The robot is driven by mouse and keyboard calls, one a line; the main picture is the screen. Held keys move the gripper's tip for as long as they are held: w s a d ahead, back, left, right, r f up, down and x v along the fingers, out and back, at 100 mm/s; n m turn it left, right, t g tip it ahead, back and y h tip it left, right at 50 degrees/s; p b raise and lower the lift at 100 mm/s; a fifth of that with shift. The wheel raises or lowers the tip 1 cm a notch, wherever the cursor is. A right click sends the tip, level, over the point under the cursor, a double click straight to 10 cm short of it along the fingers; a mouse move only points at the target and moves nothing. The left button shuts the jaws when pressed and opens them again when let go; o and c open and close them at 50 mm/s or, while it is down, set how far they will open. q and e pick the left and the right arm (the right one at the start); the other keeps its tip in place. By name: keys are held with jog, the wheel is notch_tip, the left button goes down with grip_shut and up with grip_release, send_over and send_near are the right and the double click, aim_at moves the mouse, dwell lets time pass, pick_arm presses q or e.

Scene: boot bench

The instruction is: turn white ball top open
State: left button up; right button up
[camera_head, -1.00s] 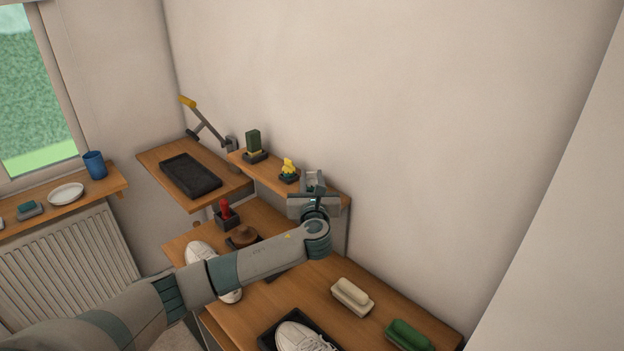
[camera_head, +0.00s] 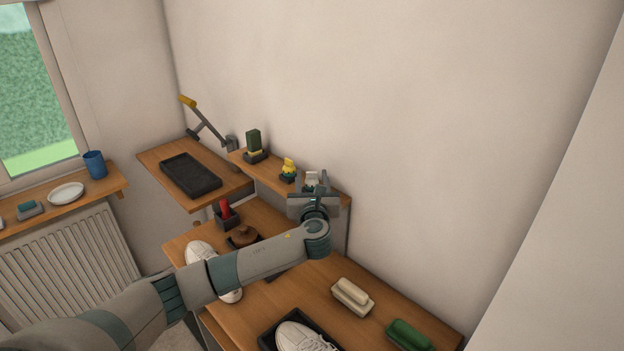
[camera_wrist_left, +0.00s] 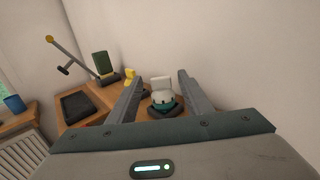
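The white ball top (camera_wrist_left: 162,90) shows in the left wrist view as a white upright tab over a rounded teal-and-white body in a dark round holder. In the head view its white part (camera_head: 312,178) shows at the right end of the small upper shelf, partly hidden by my gripper. My left gripper (camera_wrist_left: 160,76) is open, with one finger on each side of the white top as seen from the wrist. It looks empty, and I cannot tell any contact. The gripper (camera_head: 318,190) also shows in the head view. My right gripper is in neither view.
On the same shelf stand a yellow-topped item (camera_head: 289,168) and a green block (camera_head: 253,141) in dark holders. A black tray (camera_head: 190,176) lies at left. A red item (camera_head: 225,209), shoes and brushes are on the bench below. The wall is close behind.

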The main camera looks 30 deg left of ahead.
pick_arm(q)
jog(key=shift+s+d, duration=0.1)
jog(key=shift+s, duration=0.05)
jog(key=shift+s+d+b, duration=0.25)
jog(key=shift+s+b, duration=0.05)
jog(key=shift+s, duration=0.1)
jog(key=b+v, duration=0.5)
jog(key=v, duration=1.1)
jog(key=shift+d, duration=0.1)
